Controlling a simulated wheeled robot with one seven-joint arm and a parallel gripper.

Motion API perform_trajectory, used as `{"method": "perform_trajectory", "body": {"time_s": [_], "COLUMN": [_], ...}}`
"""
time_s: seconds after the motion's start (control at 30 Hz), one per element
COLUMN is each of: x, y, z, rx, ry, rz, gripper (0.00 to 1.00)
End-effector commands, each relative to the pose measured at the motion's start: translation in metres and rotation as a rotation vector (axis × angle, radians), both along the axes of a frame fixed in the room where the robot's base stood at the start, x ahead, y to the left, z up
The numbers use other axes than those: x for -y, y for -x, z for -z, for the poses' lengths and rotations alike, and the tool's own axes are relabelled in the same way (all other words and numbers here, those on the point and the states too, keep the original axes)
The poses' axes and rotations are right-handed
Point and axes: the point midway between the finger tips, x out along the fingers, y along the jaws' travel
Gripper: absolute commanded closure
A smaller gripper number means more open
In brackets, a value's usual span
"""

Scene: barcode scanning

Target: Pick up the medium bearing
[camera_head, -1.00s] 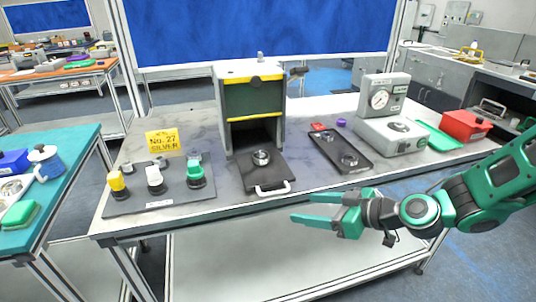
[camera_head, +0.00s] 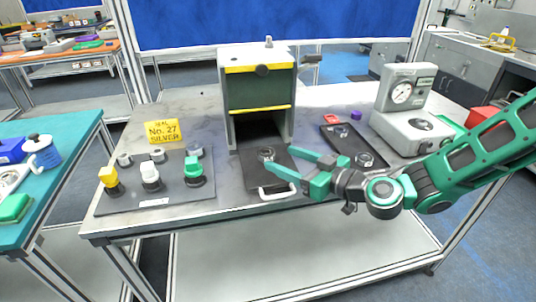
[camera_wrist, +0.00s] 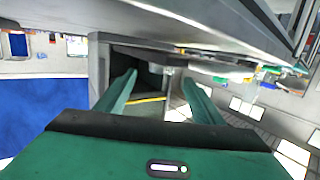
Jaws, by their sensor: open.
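Several metal ring-shaped bearings show in the head view. One bearing (camera_head: 266,153) lies on the black plate in front of the grey box. Another bearing (camera_head: 364,159) lies at the near end of the black tray (camera_head: 352,143), and a smaller ring (camera_head: 340,131) lies at its far end. I cannot tell which is the medium bearing. My gripper (camera_head: 281,158) is open and empty. In the picture its fingers overlap the plate beside the first bearing; their height above it is unclear. In the wrist view the open gripper (camera_wrist: 159,80) shows no bearing between its fingers.
The grey box (camera_head: 258,95) with yellow strips stands behind the plate, whose white handle (camera_head: 277,190) faces forward. A dark mat (camera_head: 150,195) with several coloured knobs lies left. A gauge device (camera_head: 400,95) stands right. The table's front edge is below my gripper.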

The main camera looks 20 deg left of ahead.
Motion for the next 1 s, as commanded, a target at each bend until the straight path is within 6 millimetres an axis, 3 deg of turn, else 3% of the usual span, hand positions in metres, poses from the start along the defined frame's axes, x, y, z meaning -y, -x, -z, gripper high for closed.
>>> {"method": "perform_trajectory", "body": {"time_s": [0.43, 0.77, 0.97, 1.0], "x": [-0.043, -0.049, -0.049, -0.049], "y": [-0.019, -0.022, -0.022, -0.022], "z": [0.008, 0.009, 0.009, 0.009], "rx": [0.002, 0.0, 0.0, 0.0], "ry": [0.0, 0.0, 0.0, 0.0], "rz": [0.0, 0.001, 0.001, 0.001], "gripper": [0.38, 0.38, 0.84, 0.87]}}
